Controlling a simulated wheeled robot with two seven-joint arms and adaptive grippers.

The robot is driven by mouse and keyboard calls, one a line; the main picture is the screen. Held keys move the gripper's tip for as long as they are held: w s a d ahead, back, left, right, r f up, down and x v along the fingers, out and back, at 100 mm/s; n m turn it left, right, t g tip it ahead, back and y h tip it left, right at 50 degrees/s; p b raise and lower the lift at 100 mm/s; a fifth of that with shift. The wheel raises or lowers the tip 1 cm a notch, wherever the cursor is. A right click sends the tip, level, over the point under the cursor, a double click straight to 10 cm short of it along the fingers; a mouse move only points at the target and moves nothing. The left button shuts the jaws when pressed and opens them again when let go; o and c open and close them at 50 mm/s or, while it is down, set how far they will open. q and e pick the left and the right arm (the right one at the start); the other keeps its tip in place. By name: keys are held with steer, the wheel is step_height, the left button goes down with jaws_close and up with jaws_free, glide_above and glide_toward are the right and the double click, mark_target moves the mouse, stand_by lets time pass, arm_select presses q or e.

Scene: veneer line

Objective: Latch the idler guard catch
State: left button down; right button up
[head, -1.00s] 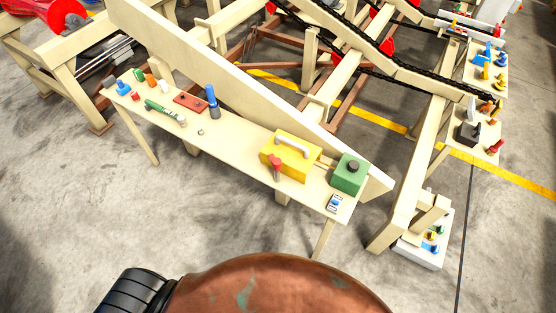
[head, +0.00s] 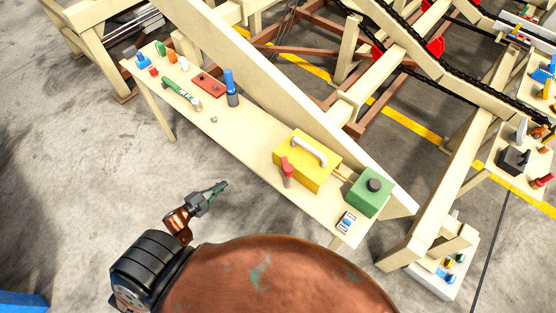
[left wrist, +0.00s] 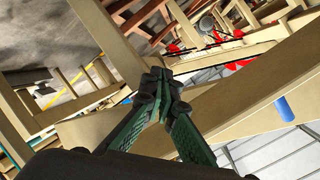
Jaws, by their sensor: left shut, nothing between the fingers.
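A yellow box-like cover (head: 306,160) with a pale grey handle (head: 309,151) on top sits near the right end of the long cream bench. A red-topped lever (head: 287,168) stands at its front face; it may be the catch, but I cannot tell whether it is latched. My left gripper (head: 222,187) is shut and empty, in front of the bench and to the left of the cover, clear of both. Its green fingers meet at their tips in the left wrist view (left wrist: 157,82). The cover and lever cannot be made out there. My right gripper is out of view.
A green box with a dark knob (head: 370,191) stands right of the cover, with a small switch panel (head: 347,222) before it. A tall sloping board (head: 270,70) backs the bench. Open floor lies in front.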

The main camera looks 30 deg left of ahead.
arm_select(q)
steer(key=d+r+m+g+h+b, duration=0.1)
steer(key=d+r+m+h, duration=0.35)
steer(key=r, duration=0.35)
steer(key=d+r+m+g+h+b, duration=0.1)
steer(key=d+r+m+h, duration=0.2)
steer(key=r+m, duration=0.4)
steer(key=d+r+m+g+h, duration=0.1)
steer(key=d+r+m+h, duration=0.3)
steer(key=r, duration=0.5)
steer(key=x, duration=1.3)
steer(key=shift+w+d+f, duration=0.1)
steer(key=shift+w+d, duration=0.05)
steer(key=shift+w, duration=0.25)
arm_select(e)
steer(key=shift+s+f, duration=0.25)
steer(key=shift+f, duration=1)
